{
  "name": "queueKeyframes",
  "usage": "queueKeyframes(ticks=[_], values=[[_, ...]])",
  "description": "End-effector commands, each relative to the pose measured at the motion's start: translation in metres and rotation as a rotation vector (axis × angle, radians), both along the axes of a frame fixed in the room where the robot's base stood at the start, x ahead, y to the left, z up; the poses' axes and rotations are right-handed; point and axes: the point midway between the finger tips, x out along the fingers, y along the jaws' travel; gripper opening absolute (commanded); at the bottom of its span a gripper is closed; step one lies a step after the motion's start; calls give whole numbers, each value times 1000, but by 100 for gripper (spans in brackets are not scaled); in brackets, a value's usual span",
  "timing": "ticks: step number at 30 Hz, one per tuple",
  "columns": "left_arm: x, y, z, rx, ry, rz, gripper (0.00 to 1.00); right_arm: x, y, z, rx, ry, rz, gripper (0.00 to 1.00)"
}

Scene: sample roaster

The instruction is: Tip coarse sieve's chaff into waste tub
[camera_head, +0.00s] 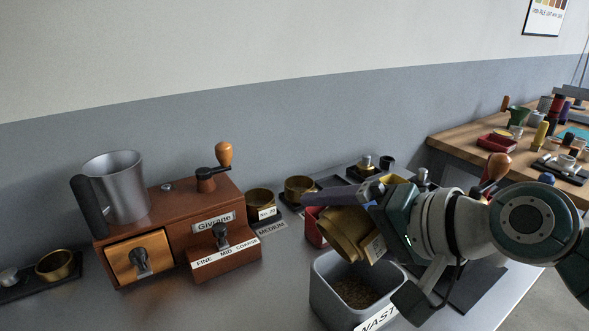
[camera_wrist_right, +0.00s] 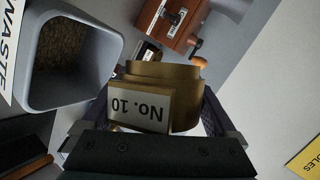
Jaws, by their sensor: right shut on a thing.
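The brass sieve (camera_head: 342,236), labelled No. 10 in the right wrist view (camera_wrist_right: 186,92), is in my right gripper (camera_head: 350,210), whose fingers are shut on its sides. The sieve is tilted on its side above the waste tub's back edge, apart from the tub. Its inside is hidden, so I cannot tell what it holds. The grey waste tub (camera_head: 322,291) stands open on the bench with a WASTE label on its front. Brown chaff covers its floor; the tub also shows in the right wrist view (camera_wrist_right: 92,78). My left gripper is not in view.
A wooden grinder (camera_head: 170,225) with a metal cup (camera_head: 115,185) stands to the left. Another brass sieve (camera_head: 261,207) and a brass cup (camera_head: 299,188) stand behind. A red container (camera_head: 313,228) is close behind the tub. Bare bench lies left of the tub.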

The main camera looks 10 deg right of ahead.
Motion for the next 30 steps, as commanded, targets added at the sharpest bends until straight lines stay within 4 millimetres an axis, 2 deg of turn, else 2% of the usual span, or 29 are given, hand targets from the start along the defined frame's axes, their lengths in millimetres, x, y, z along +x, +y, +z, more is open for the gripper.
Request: queueKeyframes(ticks=[1,6,9,14,16,21,25,30], values=[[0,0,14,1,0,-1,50,-1,3,7,-55,-21,0,27],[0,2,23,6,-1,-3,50,-1,4,3,-262,-99,-1,27],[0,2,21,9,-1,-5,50,-1,4,0,-377,-142,-2,27],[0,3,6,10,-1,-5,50,-1,4,-5,-566,-210,-4,27],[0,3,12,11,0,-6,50,-1,3,-3,-658,-240,-2,27],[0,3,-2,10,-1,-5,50,1,0,-11,-859,-315,-4,27],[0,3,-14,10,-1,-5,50,1,-3,-14,-973,-356,-3,27],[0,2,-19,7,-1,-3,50,2,-5,-11,-1042,-382,-3,27]])
